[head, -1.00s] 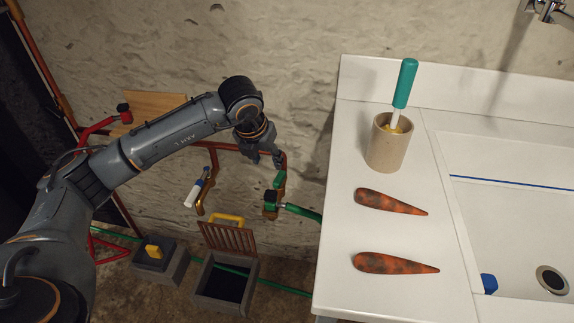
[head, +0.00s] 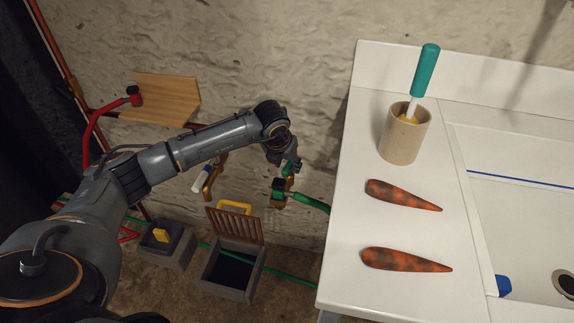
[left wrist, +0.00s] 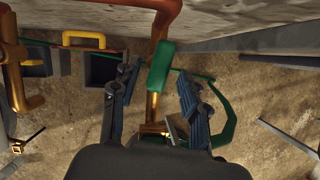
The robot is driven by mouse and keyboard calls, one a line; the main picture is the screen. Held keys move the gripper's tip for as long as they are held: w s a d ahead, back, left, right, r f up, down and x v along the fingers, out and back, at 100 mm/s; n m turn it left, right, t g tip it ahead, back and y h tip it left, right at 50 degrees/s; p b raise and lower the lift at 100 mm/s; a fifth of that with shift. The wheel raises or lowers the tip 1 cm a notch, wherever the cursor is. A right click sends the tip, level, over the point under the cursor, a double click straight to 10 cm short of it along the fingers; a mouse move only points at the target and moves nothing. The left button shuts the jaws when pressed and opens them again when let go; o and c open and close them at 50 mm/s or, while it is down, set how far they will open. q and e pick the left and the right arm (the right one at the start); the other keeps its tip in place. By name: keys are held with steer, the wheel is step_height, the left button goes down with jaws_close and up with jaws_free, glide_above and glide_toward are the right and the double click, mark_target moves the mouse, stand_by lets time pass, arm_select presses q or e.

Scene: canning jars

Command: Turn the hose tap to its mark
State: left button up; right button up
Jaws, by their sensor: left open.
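The hose tap has a green handle (head: 287,169) and sits low on the copper pipe by the wall, left of the counter. A green hose (head: 312,203) runs from its green fitting. My left gripper (head: 290,165) is at the handle, which it partly hides in the head view. In the left wrist view, my left gripper (left wrist: 158,74) is open, with the green handle (left wrist: 160,66) upright between its spread fingers. I see a gap on both sides of the handle. I cannot make out the mark. My right gripper is out of view.
A tap with a white and blue lever (head: 202,179) is left of the hose tap. The white counter (head: 340,270) borders the right, holding a beige crock (head: 404,140) and two carrots.

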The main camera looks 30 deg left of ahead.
arm_select(q)
steer(key=shift+w+f, duration=0.15)
steer(key=shift+f, duration=0.2)
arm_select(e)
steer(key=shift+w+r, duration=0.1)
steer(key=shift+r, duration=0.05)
arm_select(q)
jaws_close()
